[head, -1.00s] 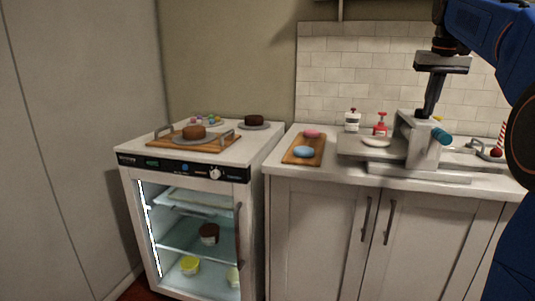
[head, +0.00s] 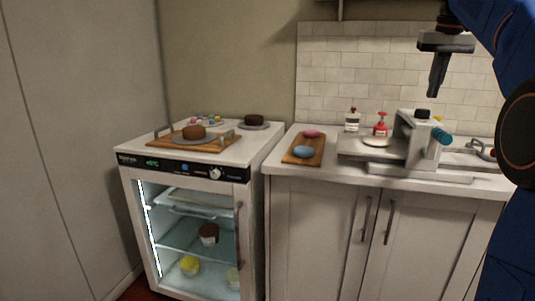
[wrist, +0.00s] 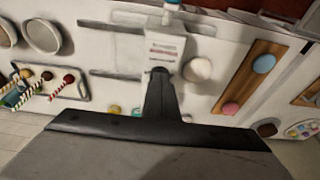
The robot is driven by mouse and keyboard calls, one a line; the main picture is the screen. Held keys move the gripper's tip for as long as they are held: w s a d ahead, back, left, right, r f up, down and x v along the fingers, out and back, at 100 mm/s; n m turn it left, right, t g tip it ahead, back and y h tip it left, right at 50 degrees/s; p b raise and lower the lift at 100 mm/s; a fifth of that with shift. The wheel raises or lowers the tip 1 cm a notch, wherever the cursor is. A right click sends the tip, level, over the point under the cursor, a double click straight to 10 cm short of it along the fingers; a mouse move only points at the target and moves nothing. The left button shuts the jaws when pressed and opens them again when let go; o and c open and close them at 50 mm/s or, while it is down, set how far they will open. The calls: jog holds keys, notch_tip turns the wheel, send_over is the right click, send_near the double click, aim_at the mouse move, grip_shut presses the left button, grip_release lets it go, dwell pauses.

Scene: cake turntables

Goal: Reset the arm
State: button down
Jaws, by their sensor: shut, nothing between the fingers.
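My gripper (head: 435,88) hangs pointing down above the grey-white machine (head: 408,140) on the right counter. Its fingers are together and hold nothing. A clear gap shows between the fingertips and the black knob (head: 422,113) on top of the machine. In the wrist view, my gripper (wrist: 158,75) reaches over the same machine from above, and its tips overlap the machine's near end.
A wooden board (head: 304,150) with a pink and a blue piece lies left of the machine. A red-topped bottle (head: 380,127) stands behind it. A glass-door fridge (head: 190,210) with cakes on top stands left. Tiled wall is behind.

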jog(key=shift+r, duration=0.45)
